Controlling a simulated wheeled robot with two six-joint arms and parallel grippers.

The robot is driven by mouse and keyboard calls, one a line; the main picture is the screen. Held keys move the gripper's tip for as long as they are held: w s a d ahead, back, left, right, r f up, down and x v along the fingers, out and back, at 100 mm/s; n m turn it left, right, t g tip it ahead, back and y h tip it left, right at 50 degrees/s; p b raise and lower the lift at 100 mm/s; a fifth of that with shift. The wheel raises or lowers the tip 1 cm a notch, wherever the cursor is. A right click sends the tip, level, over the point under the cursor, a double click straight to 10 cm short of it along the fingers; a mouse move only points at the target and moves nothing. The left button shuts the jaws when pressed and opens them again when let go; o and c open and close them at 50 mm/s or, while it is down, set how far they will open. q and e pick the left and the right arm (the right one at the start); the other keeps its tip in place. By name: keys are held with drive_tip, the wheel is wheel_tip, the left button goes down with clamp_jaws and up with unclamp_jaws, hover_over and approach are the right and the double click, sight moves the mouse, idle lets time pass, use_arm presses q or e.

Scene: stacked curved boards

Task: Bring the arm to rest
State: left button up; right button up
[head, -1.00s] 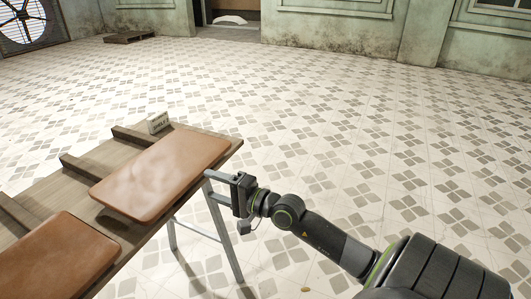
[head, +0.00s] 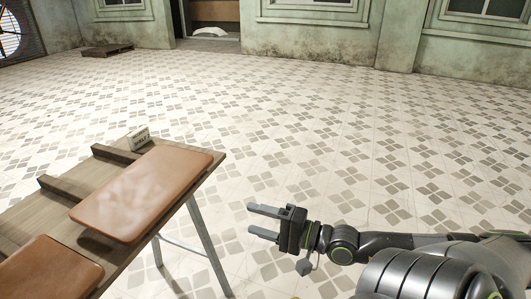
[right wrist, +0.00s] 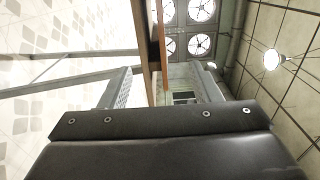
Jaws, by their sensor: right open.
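My right gripper (head: 256,222) is open and empty. It hangs over the tiled floor to the right of the table (head: 190,187), apart from it, with its fingers pointing left. In the right wrist view its two fingers (right wrist: 160,90) are spread, and the table edge shows beyond them. A brown curved board (head: 145,190) lies on the table near its right end. A second brown board (head: 50,268) lies at the lower left, cut off by the frame. My left gripper is not in view.
Wooden strips (head: 115,154) lie across the tabletop. A metal table leg (head: 208,245) stands left of my right gripper. The floor (head: 340,140) beyond is clear. A pallet (head: 107,50) lies far back.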

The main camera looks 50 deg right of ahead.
drive_tip(key=shift+s+d, duration=0.25)
drive_tip(key=shift+s, duration=0.45)
